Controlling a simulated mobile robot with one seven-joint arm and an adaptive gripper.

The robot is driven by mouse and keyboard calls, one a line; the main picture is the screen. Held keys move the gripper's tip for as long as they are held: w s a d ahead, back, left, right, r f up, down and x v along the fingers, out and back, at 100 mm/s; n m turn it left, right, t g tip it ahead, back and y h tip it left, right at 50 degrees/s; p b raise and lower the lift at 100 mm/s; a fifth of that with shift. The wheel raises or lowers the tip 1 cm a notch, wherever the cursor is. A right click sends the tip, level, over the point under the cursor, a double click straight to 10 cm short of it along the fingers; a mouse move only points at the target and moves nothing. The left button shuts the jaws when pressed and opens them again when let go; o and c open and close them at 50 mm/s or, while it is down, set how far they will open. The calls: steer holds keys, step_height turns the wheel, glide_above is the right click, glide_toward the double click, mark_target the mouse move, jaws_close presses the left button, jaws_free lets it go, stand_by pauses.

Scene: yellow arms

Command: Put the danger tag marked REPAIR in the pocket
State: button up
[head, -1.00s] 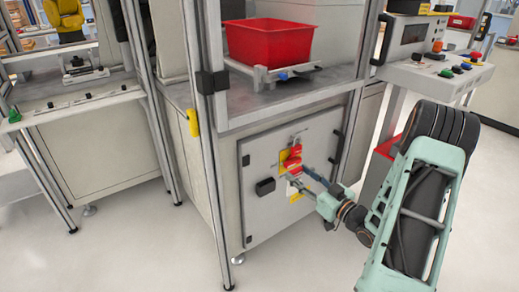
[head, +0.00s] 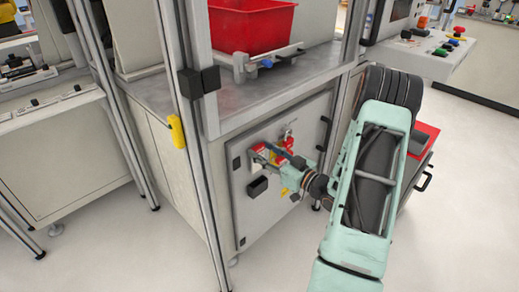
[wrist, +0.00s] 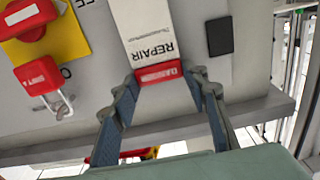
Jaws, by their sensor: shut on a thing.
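My gripper (wrist: 160,82) is shut on the danger tag (wrist: 156,36), a white tag with a red DANGER band and the word REPAIR, which appears upside down in the wrist view. The fingers grip it at the red band, and its far end runs out of the wrist view. In the head view, my gripper (head: 270,157) is in front of the cabinet door (head: 262,215), with the tag's red end (head: 258,153) left of the red switch. A black box (head: 258,187) is on the door; it may be the pocket, but I cannot tell.
A red rotary switch (wrist: 27,16) sits on a yellow plate, with a red padlock (wrist: 40,78) hanging there. The worktop (head: 285,95) overhangs the door and carries a red bin (head: 252,25). A metal post (head: 205,180) stands left of the door.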

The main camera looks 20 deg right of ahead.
steer(key=shift+f, duration=0.1)
step_height(320, 180, down, 10)
steer(key=b, duration=0.7)
steer(key=shift+b, duration=0.3)
stand_by(0.4)
steer(key=o, duration=1.1)
steer(key=v, duration=1.2)
